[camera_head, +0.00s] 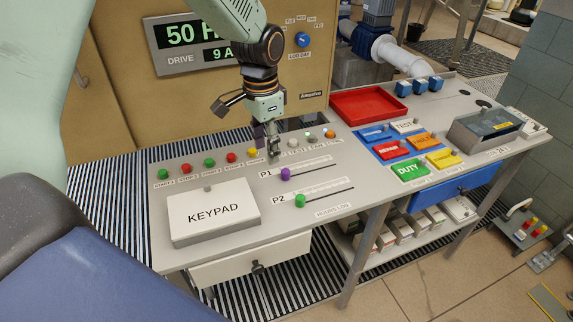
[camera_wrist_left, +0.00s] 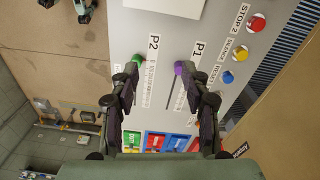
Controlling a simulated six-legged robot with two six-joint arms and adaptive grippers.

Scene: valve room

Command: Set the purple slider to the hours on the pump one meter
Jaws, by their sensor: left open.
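The purple slider (camera_head: 285,174) sits at the left end of the P1 track (camera_head: 315,168) on the grey console top. It also shows in the left wrist view (camera_wrist_left: 178,68), close to one fingertip. My left gripper (camera_head: 272,155) points down above the console, just behind and left of the purple slider. In the left wrist view its two fingers (camera_wrist_left: 160,72) are apart, with nothing between them that I can see held. I cannot tell whether a finger touches the knob. My right gripper is out of view. No pump one hours meter is readable in these views.
The green slider (camera_head: 300,200) sits on the P2 track nearer the front. A keypad cover (camera_head: 212,212) is to the left. A row of round buttons (camera_head: 209,162) runs behind. A red tray (camera_head: 368,104) and coloured label blocks (camera_head: 411,170) are to the right. A drive display (camera_head: 205,42) hangs behind.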

